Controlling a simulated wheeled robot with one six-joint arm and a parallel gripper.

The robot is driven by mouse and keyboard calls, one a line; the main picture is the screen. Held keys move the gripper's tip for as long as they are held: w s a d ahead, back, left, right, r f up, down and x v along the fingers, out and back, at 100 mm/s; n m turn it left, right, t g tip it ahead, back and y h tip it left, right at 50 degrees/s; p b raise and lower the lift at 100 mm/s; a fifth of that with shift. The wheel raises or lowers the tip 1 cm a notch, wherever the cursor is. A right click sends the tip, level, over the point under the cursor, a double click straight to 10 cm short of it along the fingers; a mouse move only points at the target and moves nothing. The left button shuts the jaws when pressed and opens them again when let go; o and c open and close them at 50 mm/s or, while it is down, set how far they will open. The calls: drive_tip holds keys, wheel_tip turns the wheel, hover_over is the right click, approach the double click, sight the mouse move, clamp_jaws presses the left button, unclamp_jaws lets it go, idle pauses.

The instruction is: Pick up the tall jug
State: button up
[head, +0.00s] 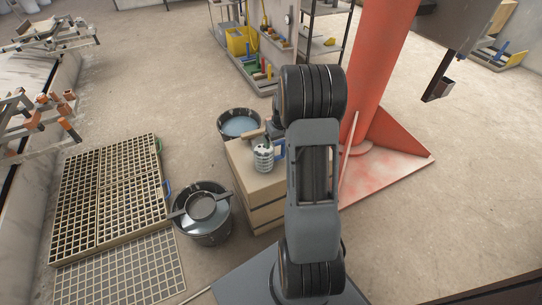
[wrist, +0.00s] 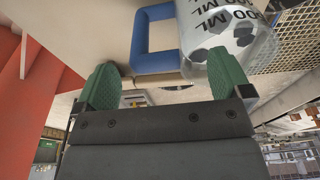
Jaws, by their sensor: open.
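The tall jug (head: 263,158) is clear, with dark ML markings and a blue handle. It stands on a wooden cabinet (head: 245,180) in the head view. In the wrist view the jug (wrist: 235,40) fills the upper right, partly cut off by the frame edge, with its square blue handle (wrist: 140,40) on its left. My gripper (wrist: 165,86) is open, with green fingertips set wide apart. The handle lines up with the gap between the fingertips, apparently just beyond them. Nothing is visibly held. In the head view my arm covers the cabinet's right side.
A dark bucket (head: 204,236) with a sieve across it stands left of the cabinet, and another bucket (head: 239,129) of pale liquid stands behind. Floor grates (head: 95,205) lie to the left. A red column (head: 380,80) rises close to my arm's right. Shelves (head: 262,70) stand behind.

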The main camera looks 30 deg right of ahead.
drive_tip(key=f, duration=0.1)
drive_tip(key=f+b, duration=0.1)
drive_tip(key=f, duration=0.2)
drive_tip(key=shift+w+d+f+b, duration=0.15)
drive_tip(key=shift+w+f+b, duration=0.1)
drive_tip(key=shift+w+b, duration=0.05)
drive_tip(key=c, duration=1.5)
drive_tip(key=shift+r, duration=0.1)
drive_tip(key=shift+c, duration=0.4)
drive_tip(key=shift+r, duration=0.15)
